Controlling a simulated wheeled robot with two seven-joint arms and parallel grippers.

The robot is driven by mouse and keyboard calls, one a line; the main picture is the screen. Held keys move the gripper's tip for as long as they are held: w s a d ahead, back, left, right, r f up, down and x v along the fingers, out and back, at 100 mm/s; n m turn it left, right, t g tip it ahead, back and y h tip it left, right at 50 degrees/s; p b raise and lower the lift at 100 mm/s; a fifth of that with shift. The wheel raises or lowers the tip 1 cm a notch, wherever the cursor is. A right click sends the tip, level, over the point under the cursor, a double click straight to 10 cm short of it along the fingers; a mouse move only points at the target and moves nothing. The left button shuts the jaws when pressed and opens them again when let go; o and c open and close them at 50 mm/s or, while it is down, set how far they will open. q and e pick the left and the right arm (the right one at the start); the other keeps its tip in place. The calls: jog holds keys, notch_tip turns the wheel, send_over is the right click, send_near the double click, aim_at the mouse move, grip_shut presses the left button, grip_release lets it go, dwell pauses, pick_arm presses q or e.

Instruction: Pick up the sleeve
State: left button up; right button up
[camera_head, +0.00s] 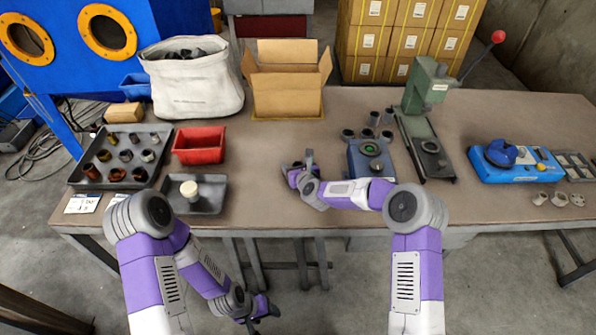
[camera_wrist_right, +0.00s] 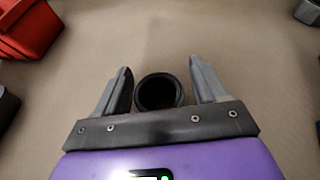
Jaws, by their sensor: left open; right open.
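A dark round sleeve (camera_wrist_right: 158,92) with an open top stands on the table in the right wrist view. It is between the two spread fingers of my right gripper (camera_wrist_right: 160,70), with a gap visible on both sides. In the head view my right gripper (camera_head: 298,165) is low over the middle of the table, and the sleeve there is hidden or too small to tell. My left gripper (camera_head: 262,316) is open and empty, low in front of the table edge.
A black tray (camera_head: 88,177) with several sleeves is at the left, near a red bin (camera_head: 199,157) and a small tray (camera_head: 213,200). A blue fixture (camera_head: 355,160) and a green press (camera_head: 418,128) stand to the right. A cardboard box (camera_head: 287,102) is behind.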

jog(key=c, duration=1.2)
